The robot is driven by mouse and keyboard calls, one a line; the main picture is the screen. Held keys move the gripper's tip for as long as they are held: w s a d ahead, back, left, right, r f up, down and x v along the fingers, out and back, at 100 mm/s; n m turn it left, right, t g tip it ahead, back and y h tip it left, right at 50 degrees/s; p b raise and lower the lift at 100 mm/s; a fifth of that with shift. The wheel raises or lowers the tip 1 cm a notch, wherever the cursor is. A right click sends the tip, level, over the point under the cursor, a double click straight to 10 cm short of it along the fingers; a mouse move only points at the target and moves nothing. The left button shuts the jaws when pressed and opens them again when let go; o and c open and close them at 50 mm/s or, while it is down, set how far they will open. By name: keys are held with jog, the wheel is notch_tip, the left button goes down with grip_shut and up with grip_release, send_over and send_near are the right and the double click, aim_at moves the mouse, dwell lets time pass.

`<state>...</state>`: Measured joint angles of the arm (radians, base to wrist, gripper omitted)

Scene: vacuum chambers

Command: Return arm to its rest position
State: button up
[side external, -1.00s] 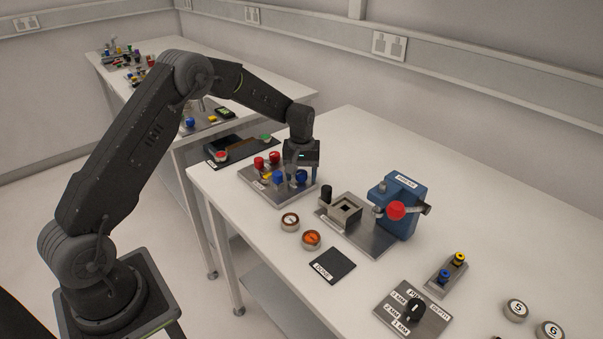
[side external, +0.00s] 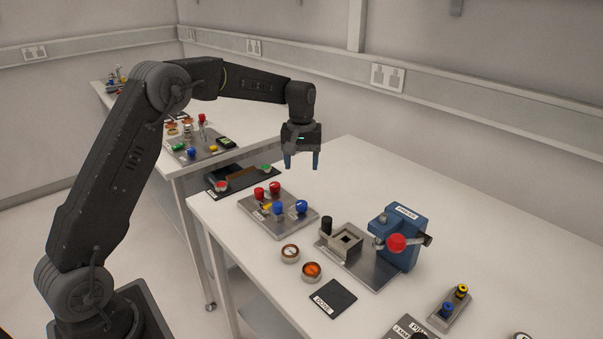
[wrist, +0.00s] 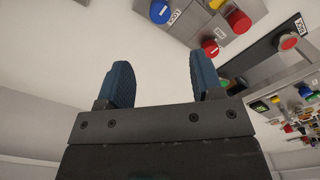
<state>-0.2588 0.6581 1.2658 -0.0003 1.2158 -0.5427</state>
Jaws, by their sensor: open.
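My gripper (side external: 301,164) hangs in the air above the white table, fingers pointing down. It is open and empty, with its two blue fingers apart. In the wrist view my gripper (wrist: 163,85) shows nothing between the fingers. Below it in the side view is a metal plate (side external: 268,226) with red and blue knobs, clear of the fingers. Part of this plate (wrist: 209,30) also shows at the top of the wrist view.
A blue press (side external: 400,236) with a red-knobbed lever stands right of the plate. Two round pieces, an orange one (side external: 311,271) and a pale one (side external: 290,253), lie in front. A dark panel (side external: 243,181) lies behind the plate. A second table (side external: 247,121) stands at the back.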

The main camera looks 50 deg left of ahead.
jog(key=shift+r, duration=0.15)
jog(key=s+d+r+m+t, duration=0.35)
jog(key=s+d+r, duration=0.45)
jog(key=s+r, duration=0.4)
jog(key=s+d+f+m+t, duration=0.1)
jog(key=s+d+m, duration=0.1)
jog(key=s, duration=0.8)
jog(key=s+d+f+m+t, duration=0.1)
jog(key=s+d+f+m, duration=0.1)
jog(key=s, duration=0.8)
jog(key=shift+d+m, duration=0.85)
